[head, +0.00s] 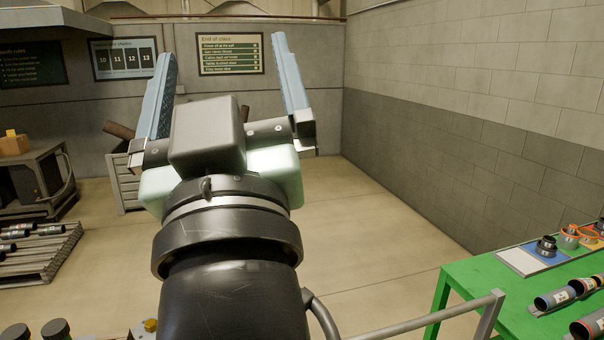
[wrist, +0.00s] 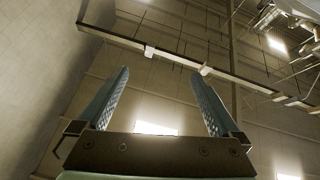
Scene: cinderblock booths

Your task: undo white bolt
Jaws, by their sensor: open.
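My gripper (head: 222,95) is raised high in the middle of the head view, its two blue-lined fingers wide apart and pointing up. Nothing is between the fingers. In the wrist view my gripper (wrist: 160,105) is also open and empty, with only the ceiling and upper walls beyond it. I cannot make out a white bolt in either view. A small brass-coloured fitting (head: 151,325) shows at the bottom edge of the head view, partly cut off and not clear enough to name.
A green table (head: 480,285) at the right holds pipe pieces (head: 556,298) and a coloured mat with ring parts. A pallet of pipes (head: 40,255), a dark workbench (head: 45,180) and a crate (head: 122,180) stand at the left. The floor (head: 375,230) between is clear.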

